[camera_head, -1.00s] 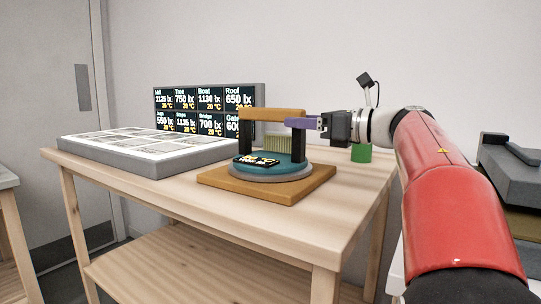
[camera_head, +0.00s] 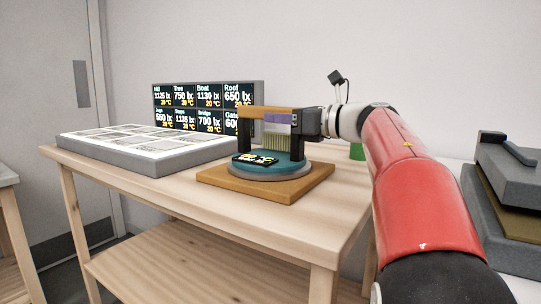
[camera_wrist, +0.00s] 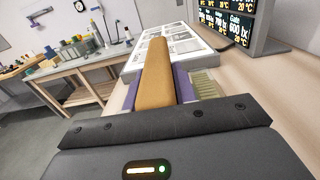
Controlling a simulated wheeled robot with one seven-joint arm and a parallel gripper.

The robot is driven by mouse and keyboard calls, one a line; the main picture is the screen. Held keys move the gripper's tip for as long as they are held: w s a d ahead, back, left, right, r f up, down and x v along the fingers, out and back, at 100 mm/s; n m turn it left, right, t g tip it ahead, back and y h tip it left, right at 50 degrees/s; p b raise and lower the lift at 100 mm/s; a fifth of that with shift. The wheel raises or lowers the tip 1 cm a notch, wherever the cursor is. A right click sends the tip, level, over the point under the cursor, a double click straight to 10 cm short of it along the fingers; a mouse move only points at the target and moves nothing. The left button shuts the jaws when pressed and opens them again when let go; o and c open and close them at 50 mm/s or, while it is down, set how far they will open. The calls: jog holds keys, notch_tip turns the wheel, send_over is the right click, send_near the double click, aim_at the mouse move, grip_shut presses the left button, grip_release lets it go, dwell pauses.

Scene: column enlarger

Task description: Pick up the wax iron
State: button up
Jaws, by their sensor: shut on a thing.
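A brown bar-shaped handle (camera_head: 262,111) spans two black posts over a teal disc (camera_head: 290,166), which lies on a grey round plate and a square wooden base (camera_head: 255,189). A small dark label with light digits is on the disc. I cannot tell from the pictures whether this handled thing is the wax iron. My gripper (camera_head: 282,119) reaches in from the right with its purple fingers at the handle. In the wrist view the brown handle (camera_wrist: 155,70) lies lengthwise between the purple fingers, which are shut on it. The handle still sits level over the posts.
A pale green ribbed piece (camera_head: 278,142) stands under the handle. A grey light panel with prints (camera_head: 140,145) and a screen of readings (camera_head: 205,108) stand to the left. A green cylinder (camera_head: 356,151) is behind my arm. Grey equipment (camera_head: 515,185) stands at the right.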

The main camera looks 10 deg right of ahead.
grip_shut()
